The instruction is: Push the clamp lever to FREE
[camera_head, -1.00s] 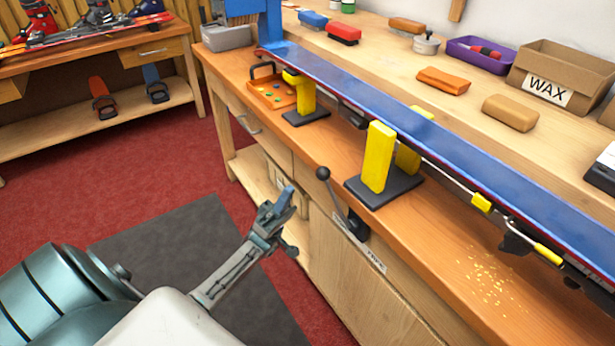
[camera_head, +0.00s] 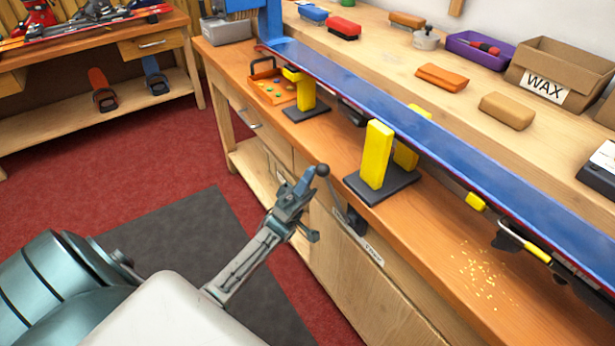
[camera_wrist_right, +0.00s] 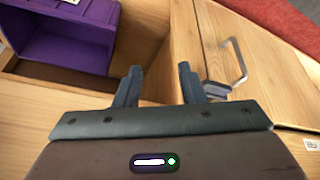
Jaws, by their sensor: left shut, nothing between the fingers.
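The clamp lever (camera_head: 337,195) is a dark rod with a round black knob (camera_head: 322,170), on the bench's front edge below the yellow clamp (camera_head: 377,155). It leans up and to the left from its pivot. A pale label strip (camera_head: 371,250) lies on the bench front by the pivot; its lettering is too small to read. My left gripper (camera_head: 308,180) is shut and empty, its tip right beside the knob; I cannot tell if they touch. My right gripper (camera_wrist_right: 160,78) shows in the right wrist view, fingers apart with nothing between them.
A blue ski (camera_head: 420,135) lies along the bench above the clamps. An orange tray (camera_head: 268,92) and a second yellow clamp (camera_head: 306,92) stand farther back. The right wrist view shows a purple box (camera_wrist_right: 62,42) and a drawer handle (camera_wrist_right: 238,62). The floor in front is clear.

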